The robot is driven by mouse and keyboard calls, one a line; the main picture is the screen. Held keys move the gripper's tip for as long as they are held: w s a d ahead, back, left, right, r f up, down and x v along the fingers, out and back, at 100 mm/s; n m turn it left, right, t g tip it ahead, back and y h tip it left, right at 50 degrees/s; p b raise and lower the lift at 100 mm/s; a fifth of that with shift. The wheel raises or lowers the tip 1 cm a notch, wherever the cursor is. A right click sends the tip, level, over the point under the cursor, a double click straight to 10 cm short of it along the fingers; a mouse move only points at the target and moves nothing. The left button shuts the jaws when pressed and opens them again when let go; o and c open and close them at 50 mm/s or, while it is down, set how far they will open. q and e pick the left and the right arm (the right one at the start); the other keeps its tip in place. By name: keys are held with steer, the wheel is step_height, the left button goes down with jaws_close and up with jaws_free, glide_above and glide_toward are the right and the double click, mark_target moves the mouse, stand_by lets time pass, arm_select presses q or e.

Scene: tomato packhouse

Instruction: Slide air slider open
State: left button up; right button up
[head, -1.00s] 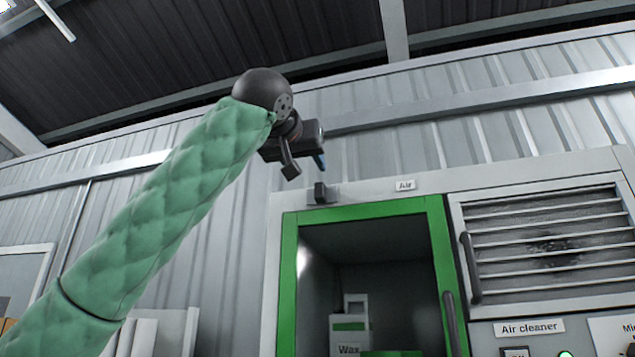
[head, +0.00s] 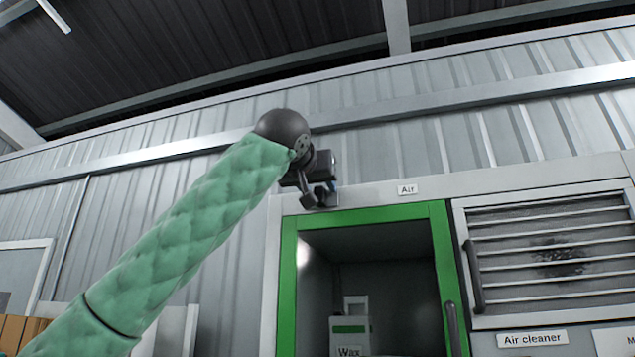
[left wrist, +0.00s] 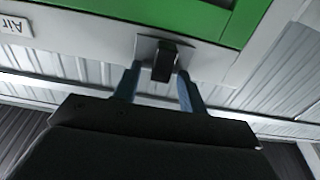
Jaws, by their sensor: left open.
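The air slider is a small dark knob (head: 325,197) on a grey plate, at the left end of the grey strip above the green-framed opening. A white "Air" label (head: 407,189) is to its right. My left gripper (head: 314,188) is at the slider in the head view and partly covers it. In the left wrist view the knob (left wrist: 164,62) stands between the two open blue fingers (left wrist: 157,82), with a gap on each side. The jaws are not closed on it. My right gripper is out of view.
The green-framed cabinet opening (head: 290,275) is below, with a "Wax" box (head: 350,335) inside. A louvred vent (head: 550,245) and an "Air cleaner" label (head: 532,338) are at the right. Corrugated wall (head: 230,190) is behind.

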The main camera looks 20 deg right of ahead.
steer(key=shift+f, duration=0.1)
